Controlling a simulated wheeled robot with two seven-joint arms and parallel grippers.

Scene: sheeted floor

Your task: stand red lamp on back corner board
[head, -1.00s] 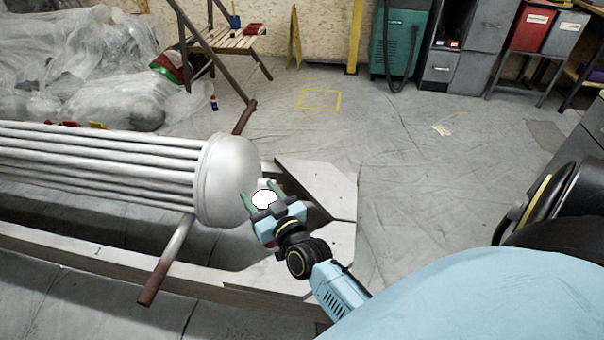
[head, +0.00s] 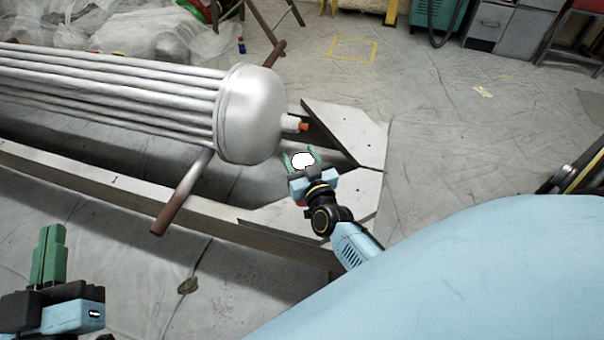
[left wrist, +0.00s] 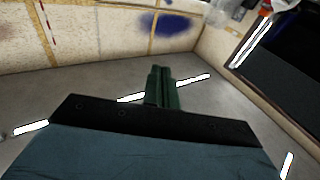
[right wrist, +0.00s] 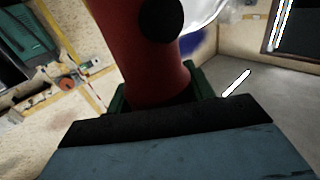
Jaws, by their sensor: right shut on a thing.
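My right gripper (head: 301,163) is shut on the red lamp. In the head view the lamp's bright white top (head: 302,160) shows between the green fingers. In the right wrist view its red body (right wrist: 150,50) with a black round part fills the top middle, with a clear dome partly in view. The back corner board (head: 350,130) is a pale plate at the far end of the frame. The lamp appears over the gap between it and the near corner board (head: 345,192); its height is unclear. My left gripper (head: 50,255) is shut and empty, low at left.
A large silver ribbed tank (head: 250,115) lies on the frame, left of my right gripper, with a red-tipped valve (head: 303,127) pointing right. A brown-ended crossbar (head: 180,195) sticks out under it. Floor right of the boards is clear.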

